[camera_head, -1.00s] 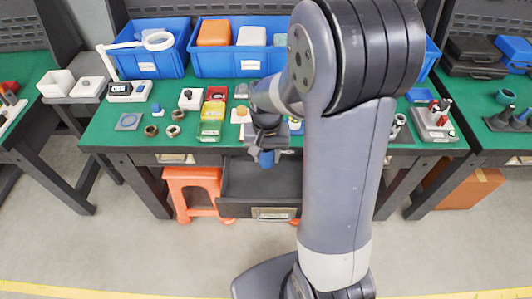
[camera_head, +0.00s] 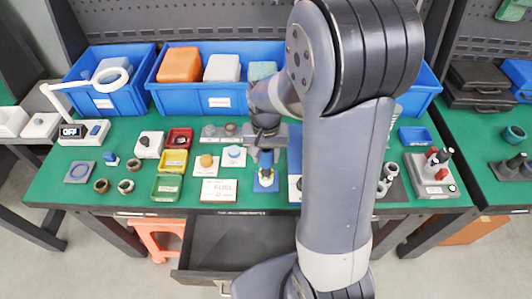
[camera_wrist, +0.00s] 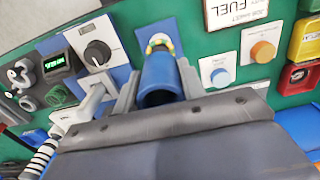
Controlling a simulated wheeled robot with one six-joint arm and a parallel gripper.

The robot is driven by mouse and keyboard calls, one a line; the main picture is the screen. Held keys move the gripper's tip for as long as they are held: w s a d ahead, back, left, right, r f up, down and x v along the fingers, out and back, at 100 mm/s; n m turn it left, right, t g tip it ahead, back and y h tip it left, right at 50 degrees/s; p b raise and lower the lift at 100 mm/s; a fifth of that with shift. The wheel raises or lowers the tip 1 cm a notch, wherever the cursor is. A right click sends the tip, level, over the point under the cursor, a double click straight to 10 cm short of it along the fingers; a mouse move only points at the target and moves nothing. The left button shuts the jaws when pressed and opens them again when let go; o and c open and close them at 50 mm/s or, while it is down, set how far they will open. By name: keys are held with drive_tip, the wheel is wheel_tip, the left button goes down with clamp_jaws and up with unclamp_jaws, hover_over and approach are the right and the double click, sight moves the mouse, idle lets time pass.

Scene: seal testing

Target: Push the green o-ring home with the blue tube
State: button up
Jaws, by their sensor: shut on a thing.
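My gripper (camera_wrist: 158,88) is shut on the blue tube (camera_wrist: 161,72), with a jaw on either side of it in the wrist view. The tube also shows below my gripper in the head view (camera_head: 265,157). Just past the tube's far end is a small fitting with yellow and green on it (camera_wrist: 159,43). It stands on a blue pad (camera_head: 265,186) on the green bench. The green patch there may be the green o-ring, but it is too small to tell how it sits. I cannot tell whether the tube touches the fitting.
A white card marked FUEL (camera_head: 213,191) lies left of the blue pad. Knob blocks and small coloured trays (camera_head: 167,187) stand further left. A white-and-blue panel with a black knob (camera_wrist: 97,53) is close beside my gripper. Blue bins (camera_head: 215,95) line the back. A drawer (camera_head: 225,245) hangs open below.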

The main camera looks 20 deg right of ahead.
sight(266, 173)
drive_tip(key=shift+w+d+f, duration=0.1)
drive_tip(key=shift+w+f, duration=0.05)
drive_tip(key=shift+f, duration=0.1)
drive_tip(key=shift+f+b, duration=1.65)
drive_tip(key=shift+f, duration=0.2)
drive_tip(key=shift+f+b, duration=0.9)
drive_tip(key=shift+f, duration=0.25)
drive_tip(key=shift+r, duration=0.1)
drive_tip(key=shift+r+p, duration=2.2)
drive_tip(key=shift+r, duration=0.45)
